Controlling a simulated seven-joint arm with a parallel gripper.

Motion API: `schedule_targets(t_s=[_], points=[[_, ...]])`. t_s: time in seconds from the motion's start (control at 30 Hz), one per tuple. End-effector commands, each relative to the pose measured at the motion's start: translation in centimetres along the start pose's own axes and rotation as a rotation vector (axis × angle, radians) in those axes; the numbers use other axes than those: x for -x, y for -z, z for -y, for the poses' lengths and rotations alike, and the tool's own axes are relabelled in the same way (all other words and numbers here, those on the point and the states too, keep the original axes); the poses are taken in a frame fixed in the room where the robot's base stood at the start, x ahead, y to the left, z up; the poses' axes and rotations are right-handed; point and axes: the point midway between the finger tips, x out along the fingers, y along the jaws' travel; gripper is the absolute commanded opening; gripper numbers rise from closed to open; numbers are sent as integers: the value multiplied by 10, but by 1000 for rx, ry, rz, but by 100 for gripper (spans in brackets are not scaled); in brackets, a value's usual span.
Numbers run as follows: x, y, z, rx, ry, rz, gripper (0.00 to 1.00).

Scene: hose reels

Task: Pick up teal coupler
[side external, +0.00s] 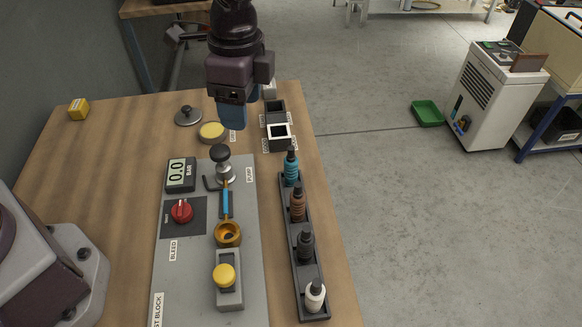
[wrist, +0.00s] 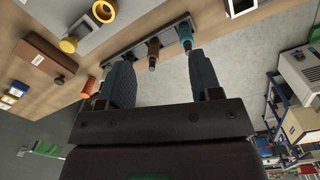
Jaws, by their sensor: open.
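The teal coupler (side external: 291,168) stands upright in the far end of a dark narrow rack (side external: 289,232) on the table's right side. It also shows in the wrist view (wrist: 185,36), near the right fingertip in the picture, with a clear gap to my gripper hard to judge. My gripper (side external: 231,118) hangs above the table, left of and beyond the coupler in the side view. In the wrist view my gripper (wrist: 160,65) has its two fingers spread apart with nothing between them.
The rack also holds a brown coupler (side external: 298,202), a dark grey one (side external: 305,243) and a white one (side external: 315,294). The grey test block (side external: 189,285) lies left of the rack, with a gauge, knobs and a brass cup. Small open boxes (side external: 278,136) stand beyond the rack.

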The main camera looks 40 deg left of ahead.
Motion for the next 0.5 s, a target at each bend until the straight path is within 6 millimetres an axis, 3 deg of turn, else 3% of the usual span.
schedule_targets(t_s=[0.03,0.17,0.3,0.5], points=[[-16,16,4,-101,-15,9,58],[-41,48,16,-386,-23,7,58],[-33,66,32,-618,19,-20,58],[-28,68,35,-802,32,-20,58]])
